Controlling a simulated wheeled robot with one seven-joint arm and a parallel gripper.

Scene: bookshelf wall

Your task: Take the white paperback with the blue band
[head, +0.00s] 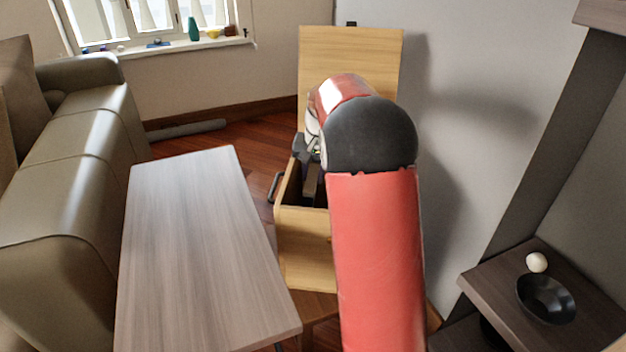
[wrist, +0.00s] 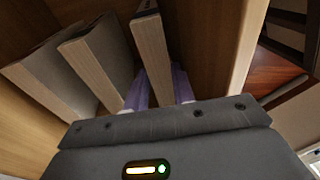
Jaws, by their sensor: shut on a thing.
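In the wrist view, my gripper (wrist: 160,90) has its two purplish fingers on either side of a book (wrist: 151,45), shut on it. Pale page edges show on this book; its cover faces are too hidden to tell any blue band. Two more books, a middle one (wrist: 92,75) and a left one (wrist: 42,85), lean to its left inside a wooden box. In the head view my gripper is down at the open wooden box (head: 305,245), largely hidden behind my red arm. Dark shapes show inside the box, too small to name.
A tall wooden board (head: 350,60) stands at the back of the box, close to the wall. A grey-topped table (head: 195,250) is left of the box, with a sofa (head: 75,190) beyond. A dark shelf (head: 490,280) with a black bowl (head: 546,300) is at right.

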